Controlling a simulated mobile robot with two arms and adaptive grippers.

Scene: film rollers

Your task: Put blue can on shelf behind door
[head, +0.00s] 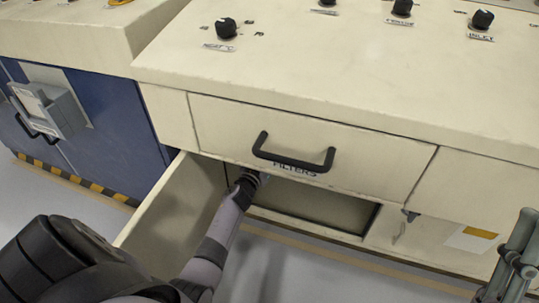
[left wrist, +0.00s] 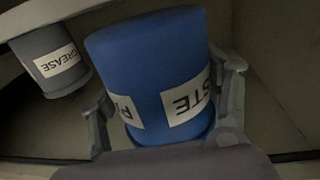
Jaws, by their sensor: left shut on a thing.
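The blue can (left wrist: 150,75) with white labels fills the middle of the left wrist view, its lettering upside down. My left gripper (left wrist: 168,112) is shut on it, one finger on each side. In the head view my left arm reaches into the open compartment under the drawer, so the gripper and can are hidden there. The door (head: 165,215) stands open at the left of the compartment. I cannot tell whether the can touches the shelf. My right gripper (head: 515,262) is partly in view at the right edge, apart from the cabinet; its opening is unclear.
A grey can (left wrist: 54,62) labelled GREASE stands beside the blue can inside the compartment. The drawer marked FILTERS (head: 225,125), with a black handle (head: 290,160), is shut directly above my left arm. A blue cabinet (head: 105,115) stands at the left.

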